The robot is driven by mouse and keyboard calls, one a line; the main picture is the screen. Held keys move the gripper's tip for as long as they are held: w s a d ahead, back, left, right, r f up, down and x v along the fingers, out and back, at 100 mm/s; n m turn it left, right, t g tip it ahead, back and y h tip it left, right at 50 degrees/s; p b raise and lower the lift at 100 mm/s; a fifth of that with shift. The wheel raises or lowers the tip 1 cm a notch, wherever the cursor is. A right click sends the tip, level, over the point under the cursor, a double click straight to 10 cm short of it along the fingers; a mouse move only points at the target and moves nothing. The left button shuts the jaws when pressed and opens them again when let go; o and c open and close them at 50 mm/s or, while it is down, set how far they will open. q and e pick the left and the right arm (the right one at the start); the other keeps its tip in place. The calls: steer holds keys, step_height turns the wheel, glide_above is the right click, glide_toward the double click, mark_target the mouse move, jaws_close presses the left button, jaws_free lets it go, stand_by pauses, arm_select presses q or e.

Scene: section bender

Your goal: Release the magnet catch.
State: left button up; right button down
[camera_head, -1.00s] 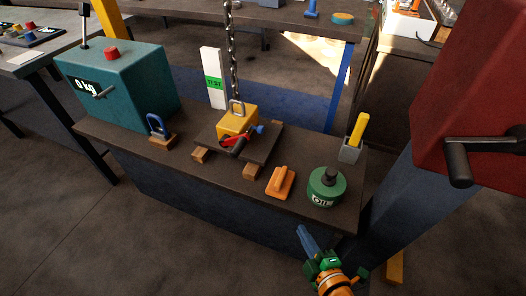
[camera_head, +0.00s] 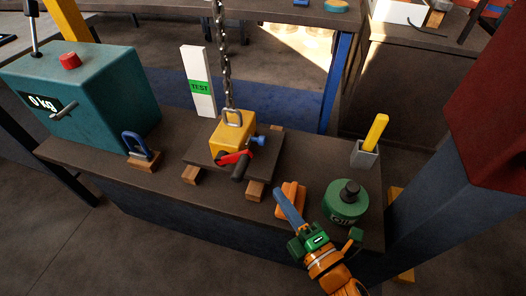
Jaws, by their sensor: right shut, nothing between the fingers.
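The magnet is a yellow block (camera_head: 232,131) with a metal shackle on top, hung on a chain (camera_head: 222,60). It rests on a dark plate (camera_head: 205,160) raised on wooden blocks. A red lever with a dark grip (camera_head: 238,160) is on its front side, and a blue knob (camera_head: 259,141) sticks out at its right. My right gripper (camera_head: 290,210) is shut and empty, in front of the orange handled block and partly hiding it, to the lower right of the magnet and apart from it. My left gripper is not in view.
On the bench (camera_head: 320,167) stand a teal box with a 0 kg display (camera_head: 110,95), a blue shackle (camera_head: 137,146), an orange handled block (camera_head: 298,190), a green oil can (camera_head: 345,205) and a grey cup with a yellow stick (camera_head: 365,154). A white TEST post (camera_head: 197,70) stands behind.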

steer(key=x, duration=1)
steer(key=w, duration=0.1)
steer(key=w+d, duration=0.1)
steer(key=w, duration=0.1)
steer(key=shift+w+p, duration=0.15)
steer(key=shift+p, duration=0.15)
steer(key=shift+w+d, duration=0.15)
steer(key=shift+w, duration=0.15)
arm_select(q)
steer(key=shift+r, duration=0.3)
